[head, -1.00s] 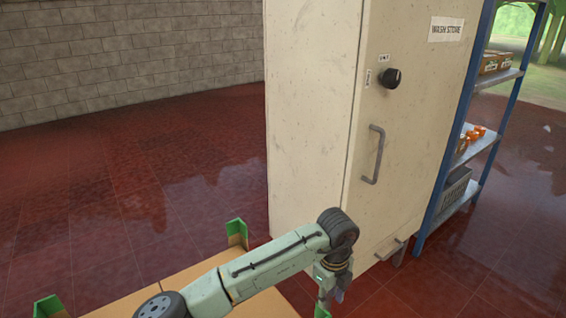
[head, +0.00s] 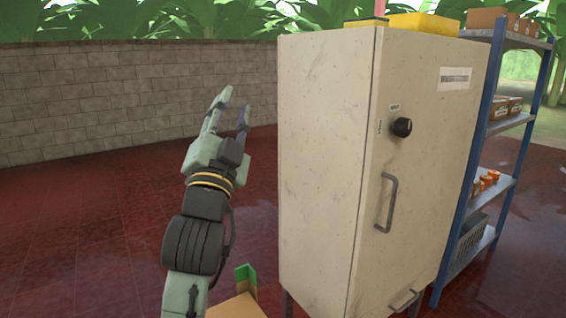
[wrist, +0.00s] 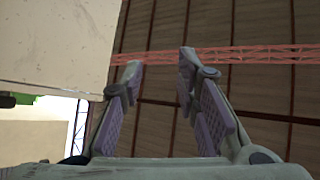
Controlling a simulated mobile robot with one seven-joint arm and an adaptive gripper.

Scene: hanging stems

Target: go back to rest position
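My gripper (head: 232,108) is raised in front of the block wall, to the left of the cream cabinet, with its fingers pointing up. In the wrist view the two fingers (wrist: 162,66) stand apart with nothing between them, so it is open and empty. My arm rises from the bottom of the head view.
The cream cabinet (head: 325,170) has a dark knob (head: 402,127) and a grey door handle (head: 386,203). Yellow boxes (head: 418,22) lie on top. A blue-framed shelf (head: 497,120) with boxes stands at the right. The red tiled floor (head: 80,230) is clear at the left.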

